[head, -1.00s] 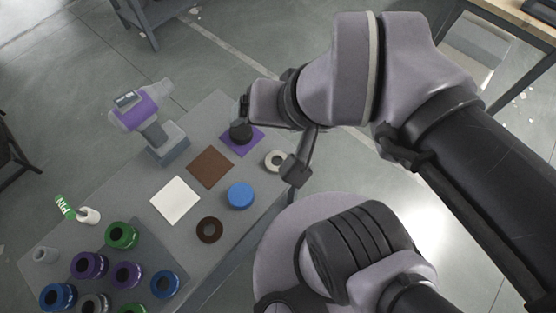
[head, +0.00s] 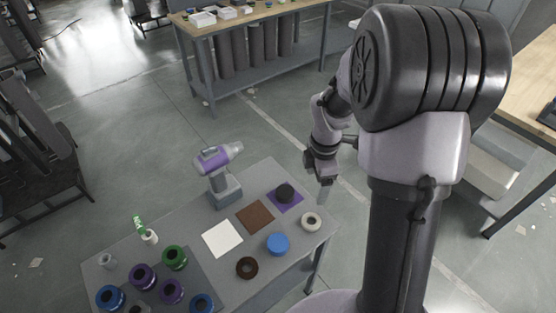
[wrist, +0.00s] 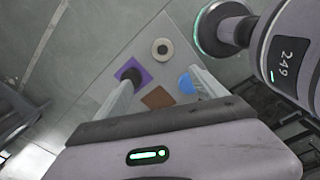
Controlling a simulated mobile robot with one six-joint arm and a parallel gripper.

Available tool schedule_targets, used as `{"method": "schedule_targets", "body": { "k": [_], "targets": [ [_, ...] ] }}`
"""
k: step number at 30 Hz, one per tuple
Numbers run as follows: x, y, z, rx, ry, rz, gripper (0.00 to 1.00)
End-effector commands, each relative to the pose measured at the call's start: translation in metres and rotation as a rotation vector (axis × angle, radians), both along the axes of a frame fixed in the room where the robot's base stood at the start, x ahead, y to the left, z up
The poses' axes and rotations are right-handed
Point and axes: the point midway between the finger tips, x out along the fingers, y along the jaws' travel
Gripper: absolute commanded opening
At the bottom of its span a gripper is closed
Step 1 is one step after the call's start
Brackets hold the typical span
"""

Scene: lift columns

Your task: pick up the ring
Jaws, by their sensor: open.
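Two ring-shaped things lie on the grey table: a cream ring (head: 312,222) near its right edge, and a dark brown ring (head: 247,268) nearer the front. The cream ring also shows in the wrist view (wrist: 162,50), beyond my fingertips. The brown ring does not show clearly there. My gripper (head: 323,187) is in the air by the table's right end, apart from the cream ring. In the wrist view my gripper (wrist: 162,78) has its two pale fingers spread wide with nothing between them.
Near the cream ring are a blue round piece (head: 277,244), a purple square (head: 287,204) bearing a black knob, and a brown square (head: 255,217). A white square (head: 222,238), a purple drill (head: 217,160) and several coloured spools (head: 174,257) stand further left.

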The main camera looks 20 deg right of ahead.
Motion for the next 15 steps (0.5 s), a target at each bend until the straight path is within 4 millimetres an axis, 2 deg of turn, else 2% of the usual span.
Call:
{"method": "schedule_targets", "body": {
  "k": [4,12,15],
  "targets": [
    [0.002,-0.012,-0.03,-0.001,0.039,0.144,0.81],
    [0.001,-0.011,-0.112,-0.001,0.041,0.151,0.81],
    [0.001,-0.011,-0.134,0.0,0.041,0.151,0.81]
  ]
}}
